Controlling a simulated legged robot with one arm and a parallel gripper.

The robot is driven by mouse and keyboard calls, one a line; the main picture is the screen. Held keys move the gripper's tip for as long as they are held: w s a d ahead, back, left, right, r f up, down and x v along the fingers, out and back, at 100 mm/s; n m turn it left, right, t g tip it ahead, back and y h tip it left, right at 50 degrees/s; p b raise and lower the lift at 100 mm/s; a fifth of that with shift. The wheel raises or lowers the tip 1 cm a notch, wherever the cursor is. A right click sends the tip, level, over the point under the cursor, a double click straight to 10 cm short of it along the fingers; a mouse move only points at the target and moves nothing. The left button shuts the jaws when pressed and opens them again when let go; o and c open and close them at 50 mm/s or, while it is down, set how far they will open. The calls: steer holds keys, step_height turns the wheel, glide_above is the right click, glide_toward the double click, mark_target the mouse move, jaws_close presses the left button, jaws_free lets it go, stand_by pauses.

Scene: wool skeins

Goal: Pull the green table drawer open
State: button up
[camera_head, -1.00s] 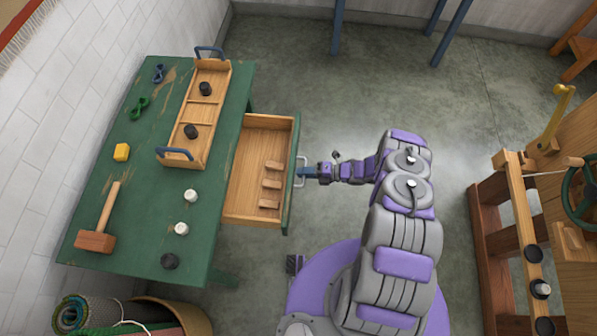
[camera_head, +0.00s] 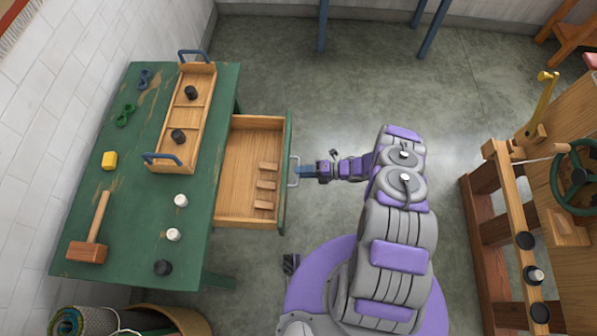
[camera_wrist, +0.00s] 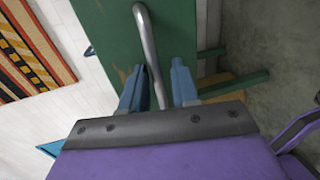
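The green table drawer (camera_head: 283,205) stands pulled well out of the green table (camera_head: 85,200); its wooden inside shows. Its metal bar handle (camera_head: 292,171) is on the front face. My gripper (camera_head: 300,171) is at the handle, reaching in from the right. In the wrist view, the blue fingers of my gripper (camera_wrist: 158,85) stand apart, with the handle (camera_wrist: 149,45) showing between them and a small gap beside it. The green drawer front (camera_wrist: 110,25) lies beyond. I cannot tell whether a finger touches the bar.
Several small wooden blocks (camera_head: 266,185) lie in the drawer. A wooden frame (camera_head: 520,215) stands at right.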

steer(key=p+v, duration=0.1)
steer(key=v, duration=1.4)
steer(key=shift+r, duration=0.15)
steer(key=shift+s, duration=0.1)
